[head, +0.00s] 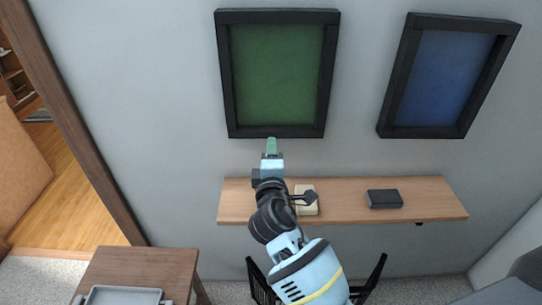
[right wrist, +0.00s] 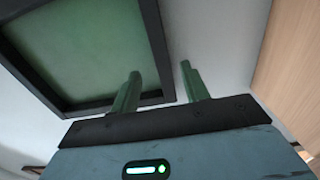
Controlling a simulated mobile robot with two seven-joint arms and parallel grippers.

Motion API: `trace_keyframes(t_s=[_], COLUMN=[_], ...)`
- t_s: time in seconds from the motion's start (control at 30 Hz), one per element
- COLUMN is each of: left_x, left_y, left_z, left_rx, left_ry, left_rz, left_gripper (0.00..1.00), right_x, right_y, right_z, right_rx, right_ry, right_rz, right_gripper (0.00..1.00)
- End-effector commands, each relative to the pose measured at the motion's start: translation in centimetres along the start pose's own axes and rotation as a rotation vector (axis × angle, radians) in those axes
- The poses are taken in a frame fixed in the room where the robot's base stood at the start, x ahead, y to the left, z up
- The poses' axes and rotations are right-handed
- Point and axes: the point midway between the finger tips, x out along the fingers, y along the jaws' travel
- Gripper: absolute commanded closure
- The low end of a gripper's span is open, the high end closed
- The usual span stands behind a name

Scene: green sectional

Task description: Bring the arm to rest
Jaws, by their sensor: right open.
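My right arm reaches up from the bottom of the head view toward the wall. Its gripper (head: 271,146) is in front of the wall, just at the lower edge of the green framed picture (head: 277,75). In the right wrist view the two green fingers of the right gripper (right wrist: 158,88) stand apart with nothing between them. The green picture (right wrist: 75,45) shows beyond the fingers there. My left gripper is in neither view.
A wooden wall shelf (head: 343,208) is below the gripper, with a cream object (head: 306,207) and a dark box (head: 384,199) on it. A blue framed picture (head: 446,80) hangs at right. A wooden table (head: 140,268) with a grey tray (head: 123,295) stands at lower left.

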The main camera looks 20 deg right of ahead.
Motion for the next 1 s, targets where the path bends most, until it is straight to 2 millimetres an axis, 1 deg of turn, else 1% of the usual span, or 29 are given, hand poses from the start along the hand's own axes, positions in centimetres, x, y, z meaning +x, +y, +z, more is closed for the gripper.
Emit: trace_keyframes(t_s=[0.2, 0.27, 0.37, 0.47, 0.5, 0.57, 0.6, 0.67, 0.7, 0.77, 0.8, 0.83, 0.87, 0.9, 0.97, 1.0], left_x=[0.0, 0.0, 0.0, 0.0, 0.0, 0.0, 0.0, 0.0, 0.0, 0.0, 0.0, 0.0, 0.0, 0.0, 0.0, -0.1], left_y=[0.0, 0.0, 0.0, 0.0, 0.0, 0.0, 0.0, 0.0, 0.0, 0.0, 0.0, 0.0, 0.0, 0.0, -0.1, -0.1], left_z=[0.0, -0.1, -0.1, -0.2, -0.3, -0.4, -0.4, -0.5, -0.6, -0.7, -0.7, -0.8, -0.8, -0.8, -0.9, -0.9], left_rx=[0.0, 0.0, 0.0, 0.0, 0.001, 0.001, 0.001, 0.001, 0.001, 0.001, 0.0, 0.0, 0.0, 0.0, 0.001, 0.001], left_ry=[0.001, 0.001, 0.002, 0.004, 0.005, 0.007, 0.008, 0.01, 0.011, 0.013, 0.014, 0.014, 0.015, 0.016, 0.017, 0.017], left_rz=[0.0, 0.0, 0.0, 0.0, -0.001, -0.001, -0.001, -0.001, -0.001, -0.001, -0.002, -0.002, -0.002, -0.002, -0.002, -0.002], left_gripper=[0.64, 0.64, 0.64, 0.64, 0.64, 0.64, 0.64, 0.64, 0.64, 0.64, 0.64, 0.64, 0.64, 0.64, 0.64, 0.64], right_x=[0.0, -0.1, -0.9, -2.8, -3.9, -5.9, -7.4, -9.8, -11.5, -14.2, -16.0, -17.4, -18.9, -20.8, -23.8, -25.8], right_y=[0.0, -0.4, -2.7, -7.1, -9.3, -12.6, -14.8, -17.7, -19.5, -22.0, -23.5, -24.6, -25.6, -26.7, -28.3, -29.1], right_z=[0.0, 0.1, 0.5, 1.4, 1.9, 2.8, 3.4, 4.4, 5.0, 6.1, 6.8, 7.3, 7.9, 8.7, 9.8, 10.6], right_rx=[0.0, 0.006, 0.043, 0.131, 0.177, 0.26, 0.318, 0.405, 0.467, 0.558, 0.619, 0.665, 0.711, 0.772, 0.867, 0.927], right_ry=[0.0, 0.003, 0.018, 0.046, 0.056, 0.069, 0.075, 0.076, 0.073, 0.063, 0.052, 0.042, 0.03, 0.012, -0.022, -0.047], right_rz=[-0.001, -0.008, -0.053, -0.143, -0.191, -0.265, -0.316, -0.39, -0.438, -0.509, -0.554, -0.588, -0.621, -0.661, -0.722, -0.759], right_gripper=[0.55, 0.55, 0.55, 0.55, 0.55, 0.55, 0.55, 0.55, 0.55, 0.55, 0.55, 0.55, 0.55, 0.55, 0.55, 0.55])
